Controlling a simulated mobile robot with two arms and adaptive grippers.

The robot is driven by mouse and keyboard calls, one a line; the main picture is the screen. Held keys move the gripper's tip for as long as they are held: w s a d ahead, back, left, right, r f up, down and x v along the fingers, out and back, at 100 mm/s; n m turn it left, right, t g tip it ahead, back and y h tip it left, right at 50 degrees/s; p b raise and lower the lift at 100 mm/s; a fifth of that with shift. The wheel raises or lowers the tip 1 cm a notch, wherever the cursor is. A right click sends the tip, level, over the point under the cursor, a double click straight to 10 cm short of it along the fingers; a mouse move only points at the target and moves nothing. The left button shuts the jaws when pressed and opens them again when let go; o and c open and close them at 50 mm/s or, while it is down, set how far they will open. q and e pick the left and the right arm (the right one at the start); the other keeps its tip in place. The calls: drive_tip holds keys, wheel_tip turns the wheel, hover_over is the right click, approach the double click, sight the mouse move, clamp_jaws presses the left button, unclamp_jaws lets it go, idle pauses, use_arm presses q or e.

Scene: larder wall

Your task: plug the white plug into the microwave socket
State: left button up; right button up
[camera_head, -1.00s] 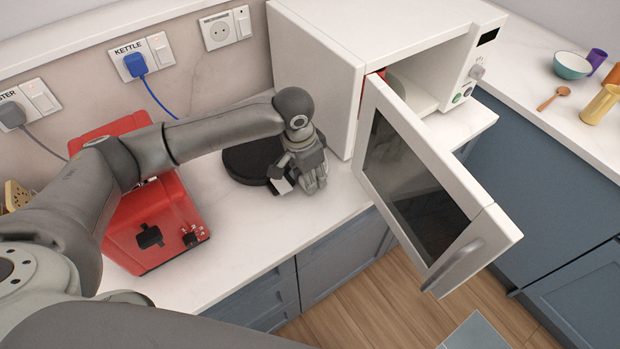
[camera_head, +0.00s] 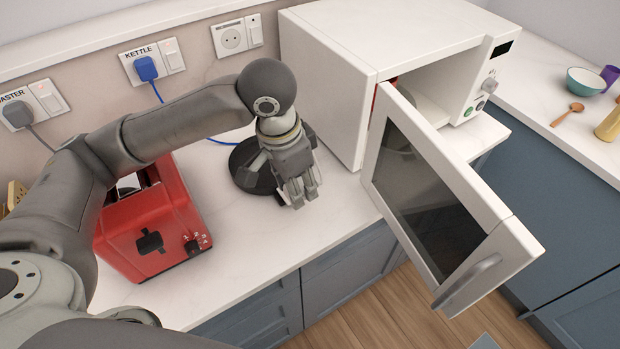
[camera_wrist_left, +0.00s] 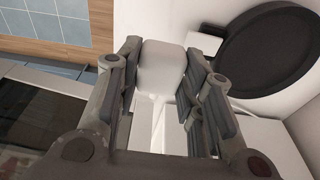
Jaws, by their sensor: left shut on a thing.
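The plug's pins are not visible, and in the head view the fingers hide the plug. My right gripper is not in view.
The microwave door (camera_head: 430,190) stands open toward the front. The black base (camera_head: 246,172) also shows in the wrist view (camera_wrist_left: 268,50). A red toaster (camera_head: 150,225) is at left. The blue kettle plug (camera_head: 146,68) and grey toaster plug (camera_head: 18,114) occupy the other sockets.

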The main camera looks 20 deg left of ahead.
use_arm(q)
drive_tip(key=s, duration=0.1)
drive_tip(key=s+r, duration=0.1)
drive_tip(key=s, duration=0.1)
drive_tip(key=s+r, duration=0.1)
drive_tip(key=s, duration=0.1)
drive_tip(key=shift+s+a+r, duration=0.1)
drive_tip(key=shift+a+r, duration=0.1)
drive_tip(key=shift+a, duration=0.2)
drive_tip(key=w+a+n+t+y+p, duration=0.15)
drive_tip(key=w+a+y, duration=0.25)
drive_tip(key=w, duration=0.5)
drive_tip(key=w+a+t+y+p, duration=0.25)
drive_tip(key=w+a, duration=0.25)
drive_tip(key=w, duration=0.4)
drive_tip(key=w+a+r+m+t+y+p, duration=0.3)
drive_tip(key=w+a+r+t+y+p, duration=0.3)
drive_tip(key=w+a, duration=0.4)
drive_tip(key=shift+a+r+t+y, duration=0.25)
drive_tip(key=shift+r+t+y, duration=0.2)
drive_tip(key=shift+t, duration=0.45)
